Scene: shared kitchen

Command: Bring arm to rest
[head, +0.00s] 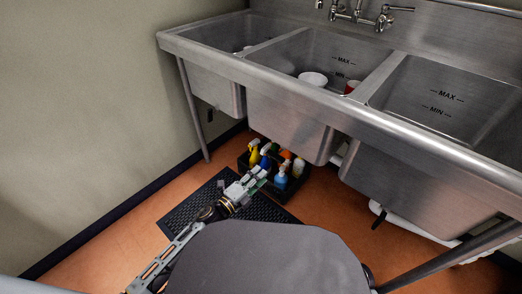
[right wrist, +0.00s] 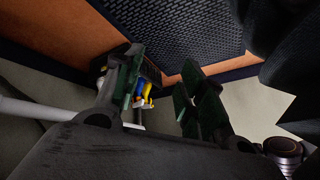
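My left arm comes in from the lower left of the head view. My left gripper (head: 249,184) is over the dark floor mat, at the front side of a black caddy of bottles. It is too small to tell whether its fingers are open or shut. My right gripper (right wrist: 158,92) shows in the right wrist view with its two dark green finger pads well apart. It is open, and I see nothing held between them. The right gripper does not show in the head view.
The black caddy (head: 289,191) holds several spray bottles under a steel sink (head: 290,122). A white bowl (head: 313,78) and a red cup (head: 351,87) are in the middle basin. A black mat (head: 186,214) lies on the orange floor. A wall (head: 80,120) stands at left.

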